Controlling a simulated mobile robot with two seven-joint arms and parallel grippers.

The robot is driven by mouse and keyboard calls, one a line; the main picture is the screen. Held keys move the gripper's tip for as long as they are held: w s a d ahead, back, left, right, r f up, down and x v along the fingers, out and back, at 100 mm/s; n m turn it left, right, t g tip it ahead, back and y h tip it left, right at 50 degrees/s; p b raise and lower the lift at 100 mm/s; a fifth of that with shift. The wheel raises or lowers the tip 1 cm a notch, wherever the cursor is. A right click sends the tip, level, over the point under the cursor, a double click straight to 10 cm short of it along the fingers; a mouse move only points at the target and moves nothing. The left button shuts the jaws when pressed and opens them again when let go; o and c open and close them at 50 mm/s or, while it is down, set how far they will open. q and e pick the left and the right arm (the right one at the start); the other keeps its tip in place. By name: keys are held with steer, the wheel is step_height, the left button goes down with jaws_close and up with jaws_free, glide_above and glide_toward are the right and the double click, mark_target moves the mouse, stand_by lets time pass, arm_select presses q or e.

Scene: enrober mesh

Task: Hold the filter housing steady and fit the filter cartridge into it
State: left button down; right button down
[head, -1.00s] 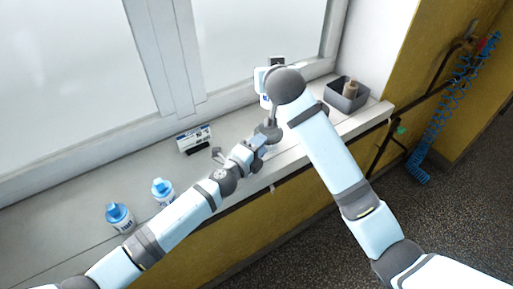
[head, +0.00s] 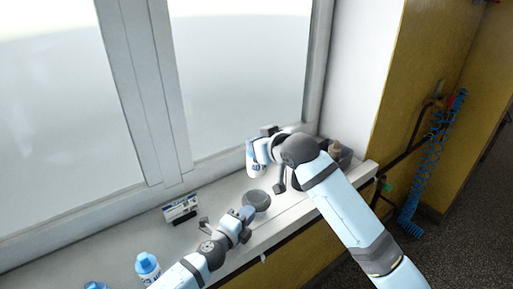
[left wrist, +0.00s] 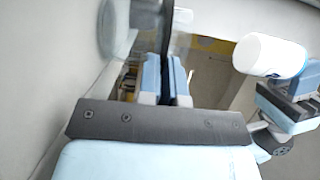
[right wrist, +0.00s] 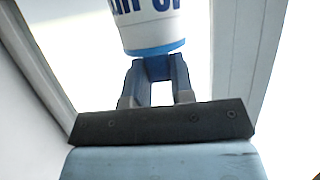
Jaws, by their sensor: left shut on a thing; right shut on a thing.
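The filter housing (head: 257,200), a dark grey round piece, stands on the sill. My left gripper (head: 246,213) is shut on its near side. In the left wrist view a grey, see-through round body (left wrist: 118,32) shows beyond the fingers (left wrist: 165,78). The filter cartridge, a white cylinder (head: 252,160) with blue lettering, is in my right gripper (head: 270,148), held up and apart from the housing, near the window. Its white end (left wrist: 268,55) shows in the left wrist view. In the right wrist view its blue-rimmed end (right wrist: 155,48) is at the fingers (right wrist: 160,68).
White bottles with blue caps (head: 148,267) stand at the left on the sill (head: 225,190). A small labelled box (head: 180,208) is by the window. A dark bin (head: 345,158) with a brown bottle stands right, behind my right arm. A blue coiled hose (head: 420,180) hangs farther right.

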mark_target(258, 175)
steer(key=shift+f+y, duration=0.15)
steer(key=shift+y, duration=0.15)
steer(key=shift+f, duration=5.3)
steer(key=c, duration=0.9)
jaws_free()
steer(key=shift+r, duration=0.1)
step_height(258, 175, up, 7)
steer(key=shift+f, duration=0.1)
